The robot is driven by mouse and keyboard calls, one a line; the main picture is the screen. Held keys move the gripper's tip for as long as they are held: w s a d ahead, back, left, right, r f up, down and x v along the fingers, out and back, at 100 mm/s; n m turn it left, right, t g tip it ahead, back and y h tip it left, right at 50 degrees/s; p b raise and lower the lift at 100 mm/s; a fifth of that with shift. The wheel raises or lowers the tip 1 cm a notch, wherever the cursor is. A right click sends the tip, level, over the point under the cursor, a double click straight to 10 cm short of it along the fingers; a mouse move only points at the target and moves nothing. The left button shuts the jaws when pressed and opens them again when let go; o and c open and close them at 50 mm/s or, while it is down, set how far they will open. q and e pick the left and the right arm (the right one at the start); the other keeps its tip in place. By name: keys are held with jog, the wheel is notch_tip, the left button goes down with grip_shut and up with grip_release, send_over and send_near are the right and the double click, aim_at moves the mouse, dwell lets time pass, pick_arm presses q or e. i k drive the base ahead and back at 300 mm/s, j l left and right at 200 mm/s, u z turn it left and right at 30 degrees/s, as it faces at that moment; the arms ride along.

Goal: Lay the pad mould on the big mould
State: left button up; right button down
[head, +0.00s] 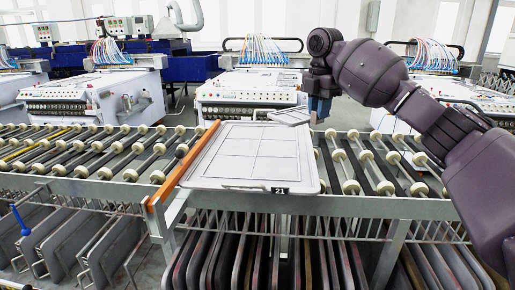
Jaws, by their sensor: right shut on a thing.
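The big mould (247,165) is a flat grey rectangular frame with lines crossing its face and a black tag marked 21 at its front edge. It lies on the roller table. The pad mould (288,116) is a small flat grey frame at the far right corner of the big mould. My right gripper (316,117) points down at the right end of the pad mould and is shut on it. I cannot tell whether the pad mould touches the big mould or is held just above it. My left gripper is not in view.
An orange rail (183,166) runs along the big mould's left side. Rollers (350,186) are bare to the right, and more lie to the left. Several dark frames (270,255) stand in racks underneath. White machines (248,94) with hoses stand behind the table.

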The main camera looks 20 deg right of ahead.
aim_at(259, 146)
jog(key=i, duration=1)
